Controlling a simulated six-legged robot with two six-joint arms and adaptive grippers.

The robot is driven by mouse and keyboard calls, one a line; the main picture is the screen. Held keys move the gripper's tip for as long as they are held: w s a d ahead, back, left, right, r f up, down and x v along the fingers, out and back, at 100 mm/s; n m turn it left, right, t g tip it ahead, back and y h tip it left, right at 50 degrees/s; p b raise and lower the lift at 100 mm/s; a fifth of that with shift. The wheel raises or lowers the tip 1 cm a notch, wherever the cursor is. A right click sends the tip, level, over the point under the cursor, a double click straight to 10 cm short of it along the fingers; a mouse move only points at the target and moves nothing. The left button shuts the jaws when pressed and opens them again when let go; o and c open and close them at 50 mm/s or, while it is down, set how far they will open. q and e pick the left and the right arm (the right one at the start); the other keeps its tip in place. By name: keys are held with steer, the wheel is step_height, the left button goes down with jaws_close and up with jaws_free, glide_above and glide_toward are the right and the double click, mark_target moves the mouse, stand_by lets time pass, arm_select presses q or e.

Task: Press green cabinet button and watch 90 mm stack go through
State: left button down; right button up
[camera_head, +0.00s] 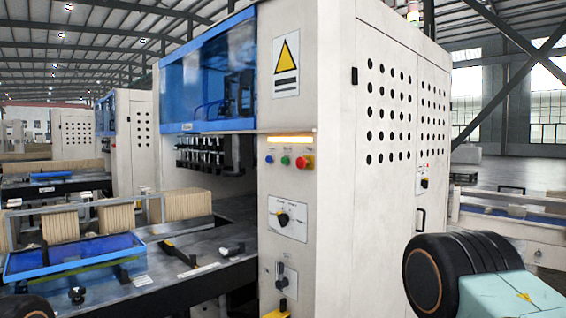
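The green button (285,160) is on the front panel of the cream cabinet (345,200), between a blue button (269,159) and a red button (304,162) on a yellow base. Nothing touches these buttons. I cannot tell which stack is 90 mm. A black and teal part of my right arm shows at the lower right. Neither gripper is in view.
An amber light strip (290,140) glows above the buttons. A rotary switch panel (288,219) sits below them. A blue-framed tray (75,256) lies on the dark feed table (190,257). Similar machines stand behind at the left. Open floor shows at the far right.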

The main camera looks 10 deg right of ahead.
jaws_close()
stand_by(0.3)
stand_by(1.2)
